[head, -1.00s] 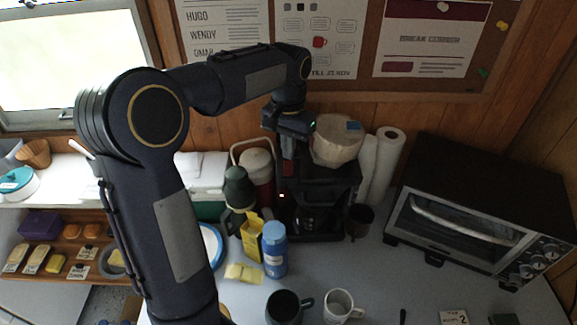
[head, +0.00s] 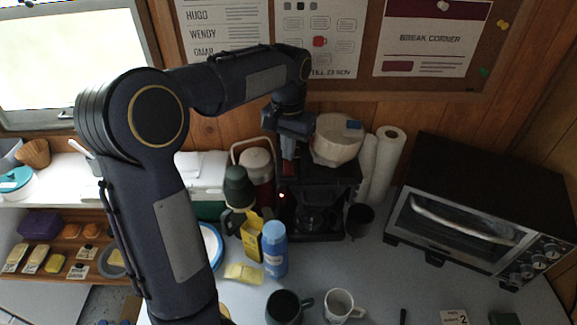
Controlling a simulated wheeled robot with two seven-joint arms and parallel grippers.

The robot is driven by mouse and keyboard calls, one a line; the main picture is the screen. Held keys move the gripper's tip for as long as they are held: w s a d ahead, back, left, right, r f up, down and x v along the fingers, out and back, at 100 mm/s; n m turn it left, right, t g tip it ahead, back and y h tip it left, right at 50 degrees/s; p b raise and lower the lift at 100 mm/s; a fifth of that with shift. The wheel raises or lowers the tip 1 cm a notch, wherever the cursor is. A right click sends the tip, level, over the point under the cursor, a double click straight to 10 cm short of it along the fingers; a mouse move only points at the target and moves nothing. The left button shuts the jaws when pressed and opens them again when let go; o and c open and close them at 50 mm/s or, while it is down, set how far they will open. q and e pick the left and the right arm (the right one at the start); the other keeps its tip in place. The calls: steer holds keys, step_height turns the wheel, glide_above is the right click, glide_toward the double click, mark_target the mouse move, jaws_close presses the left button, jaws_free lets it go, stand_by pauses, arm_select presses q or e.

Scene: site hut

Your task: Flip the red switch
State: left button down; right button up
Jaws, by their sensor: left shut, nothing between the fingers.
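My left gripper (head: 289,166) points down at the left part of the black coffee machine (head: 340,185), close to its top. Its fingers are shut with nothing between them. I cannot tell whether they touch the machine. A small bright light (head: 282,195) shows on the machine's left side, below the fingers. I cannot make out a red switch clearly; a small reddish patch shows at the fingers, but it is too small to identify. A dark glass carafe (head: 314,221) sits in the machine. My right gripper is out of view.
Paper rolls (head: 387,165) and a toaster oven (head: 480,215) are at right.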

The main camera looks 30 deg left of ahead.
mark_target(288, 162)
arm_select(q)
steer(key=shift+f+b, duration=0.5)
steer(key=shift+f, duration=0.3)
step_height(288, 162, up, 7)
steer(key=p, duration=0.6)
steer(key=shift+r+p, duration=0.15)
steer(key=shift+p, duration=0.25)
stand_by(0.5)
